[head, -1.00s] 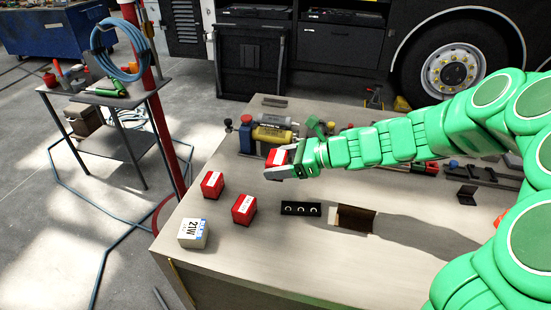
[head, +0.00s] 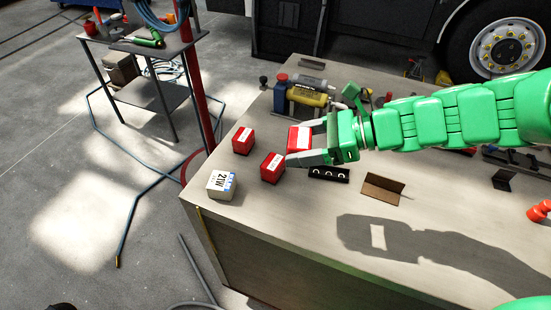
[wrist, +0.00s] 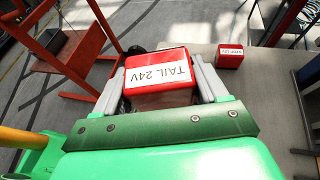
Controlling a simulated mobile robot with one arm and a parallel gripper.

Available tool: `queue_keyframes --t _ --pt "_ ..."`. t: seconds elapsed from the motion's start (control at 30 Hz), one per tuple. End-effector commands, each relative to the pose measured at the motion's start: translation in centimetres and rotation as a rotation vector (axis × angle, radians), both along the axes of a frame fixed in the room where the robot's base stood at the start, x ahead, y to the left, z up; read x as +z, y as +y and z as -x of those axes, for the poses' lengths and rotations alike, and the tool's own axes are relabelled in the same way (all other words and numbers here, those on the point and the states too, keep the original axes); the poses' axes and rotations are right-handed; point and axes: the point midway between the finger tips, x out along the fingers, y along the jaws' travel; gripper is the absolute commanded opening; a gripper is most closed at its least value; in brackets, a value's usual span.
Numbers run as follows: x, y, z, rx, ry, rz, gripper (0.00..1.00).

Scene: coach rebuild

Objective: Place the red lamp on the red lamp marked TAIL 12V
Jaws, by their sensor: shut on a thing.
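My gripper (head: 300,143) is shut on a red lamp (head: 299,138), held above the bench with its shadow lying apart on the top. In the wrist view this lamp (wrist: 160,83) sits between both fingers, its white label reading TAIL 24V. Two more red lamps with white labels stand on the bench: one farther left (head: 243,140) and one nearer (head: 272,167), just left of and below my gripper in the head view. Their labels are too small to read there. One red lamp (wrist: 230,56) shows beyond the right finger in the wrist view, its label unclear.
A white box marked 21W (head: 221,185) stands near the bench's left corner. A black strip with holes (head: 328,174) and a brown angled piece (head: 382,189) lie to the right. Bottles (head: 302,95) stand behind. The front of the bench top (head: 300,220) is clear.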

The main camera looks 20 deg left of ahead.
Motion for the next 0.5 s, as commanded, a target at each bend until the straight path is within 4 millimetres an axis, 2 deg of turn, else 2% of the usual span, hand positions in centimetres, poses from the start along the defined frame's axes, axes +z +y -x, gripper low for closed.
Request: queue_keyframes --t 0.1,0.23,0.37,0.5 --pt "0.8 -0.2 2.4 0.054 0.004 0.004 0.39" --pt "1.2 -0.4 3.9 0.09 0.006 0.01 0.39" --pt "1.2 -0.2 4.3 0.103 0.007 0.013 0.39" --pt "0.6 0.6 3.3 0.107 0.009 0.011 0.39"
